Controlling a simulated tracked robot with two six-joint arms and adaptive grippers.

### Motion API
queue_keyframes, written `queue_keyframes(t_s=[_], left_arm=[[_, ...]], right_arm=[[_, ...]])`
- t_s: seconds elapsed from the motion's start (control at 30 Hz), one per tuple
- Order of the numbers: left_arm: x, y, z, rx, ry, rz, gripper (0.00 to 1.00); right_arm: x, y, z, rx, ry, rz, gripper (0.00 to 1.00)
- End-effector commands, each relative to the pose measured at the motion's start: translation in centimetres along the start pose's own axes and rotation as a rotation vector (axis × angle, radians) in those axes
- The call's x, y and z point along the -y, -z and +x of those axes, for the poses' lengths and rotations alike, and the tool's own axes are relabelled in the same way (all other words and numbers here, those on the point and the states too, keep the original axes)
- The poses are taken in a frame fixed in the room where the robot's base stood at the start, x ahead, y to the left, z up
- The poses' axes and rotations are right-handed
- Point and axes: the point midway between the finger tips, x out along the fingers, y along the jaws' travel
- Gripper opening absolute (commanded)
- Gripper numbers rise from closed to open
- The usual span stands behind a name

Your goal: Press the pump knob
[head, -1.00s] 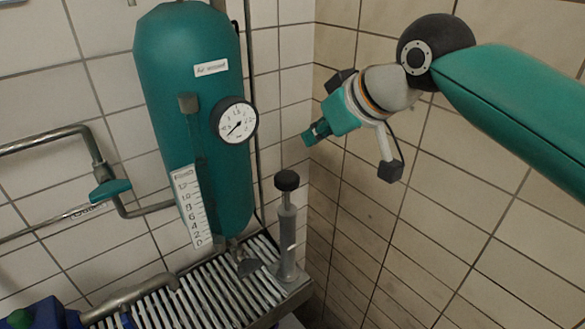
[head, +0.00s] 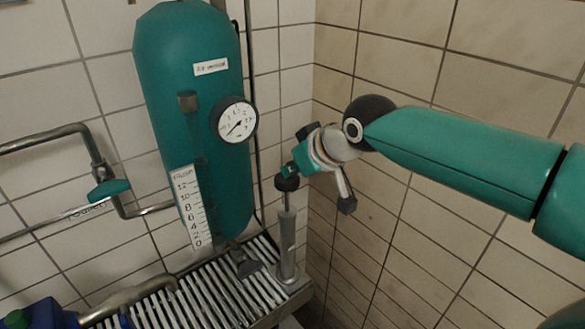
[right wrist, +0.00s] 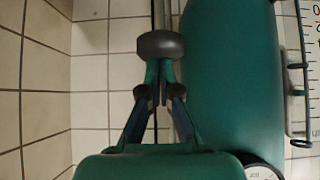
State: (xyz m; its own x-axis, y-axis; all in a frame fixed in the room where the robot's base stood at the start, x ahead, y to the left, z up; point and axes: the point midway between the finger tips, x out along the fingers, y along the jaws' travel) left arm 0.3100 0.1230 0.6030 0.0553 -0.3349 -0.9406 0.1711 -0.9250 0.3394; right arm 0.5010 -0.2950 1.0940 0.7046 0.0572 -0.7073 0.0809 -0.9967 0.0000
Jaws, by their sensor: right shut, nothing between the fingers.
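The pump knob (head: 287,184) is a dark round cap on top of a slim grey pump cylinder (head: 287,240). The cylinder stands upright at the right end of the slatted rack. My right gripper (head: 289,170) is shut and empty, with its fingertips right at the top of the knob, touching or nearly so. In the right wrist view the closed fingertips (right wrist: 160,66) meet the edge of the dark knob (right wrist: 160,44). The exact contact is hard to tell. My left gripper is not in view.
A large teal tank (head: 190,110) with a round gauge (head: 234,120) and a level scale (head: 190,210) stands left of the pump. A pipe with a teal valve handle (head: 109,190) runs along the left wall. Tiled walls meet behind the pump.

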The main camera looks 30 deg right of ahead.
Motion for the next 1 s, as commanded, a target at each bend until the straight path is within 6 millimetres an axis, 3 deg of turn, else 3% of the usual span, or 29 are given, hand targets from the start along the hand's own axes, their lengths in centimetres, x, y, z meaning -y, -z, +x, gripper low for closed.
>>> queue_keyframes(t_s=[0.27,0.63,1.0], left_arm=[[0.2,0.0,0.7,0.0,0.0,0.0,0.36],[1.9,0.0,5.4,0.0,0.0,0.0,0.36],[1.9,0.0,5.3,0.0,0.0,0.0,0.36]], right_arm=[[0.0,-0.5,0.5,0.0,0.0,0.0,0.0],[0.0,-4.4,4.3,0.002,0.0,0.0,0.0],[0.1,-4.8,4.6,0.015,0.001,0.0,0.0]])
